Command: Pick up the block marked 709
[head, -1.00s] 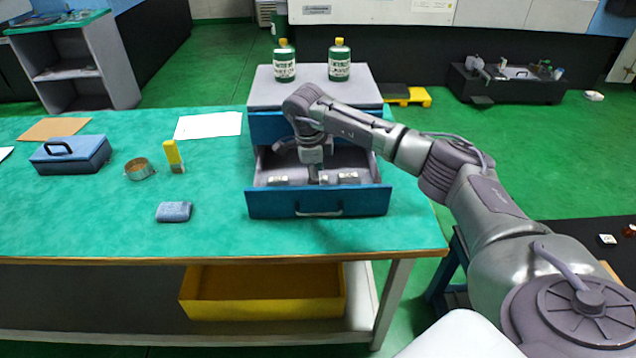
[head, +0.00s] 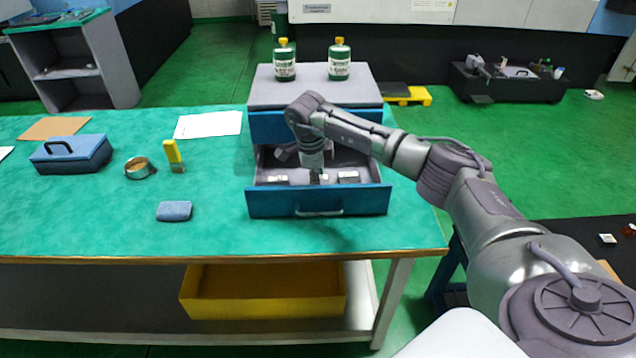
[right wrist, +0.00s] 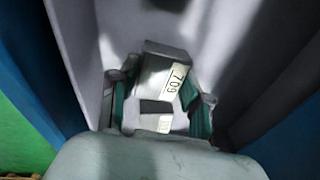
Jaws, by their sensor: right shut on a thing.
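The block marked 709 (right wrist: 168,76) is a grey metal block with a white label. It sits between the fingers of my right gripper (right wrist: 160,108) in the right wrist view. The gripper is shut on it. In the head view my right gripper (head: 318,176) reaches down into the open drawer (head: 268,203), between two other small metal blocks, one at left (head: 278,180) and one at right (head: 348,177). The held block is mostly hidden there, and I cannot tell whether it touches the drawer floor. My left gripper is not in view.
The drawer walls stand close around the gripper. Two green bottles (head: 284,66) (head: 339,64) stand on the cabinet top (head: 310,93). A blue box (head: 72,155), tape roll (head: 140,168), yellow-handled brush (head: 174,156) and blue-grey pad (head: 174,211) lie on the green table (head: 100,220).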

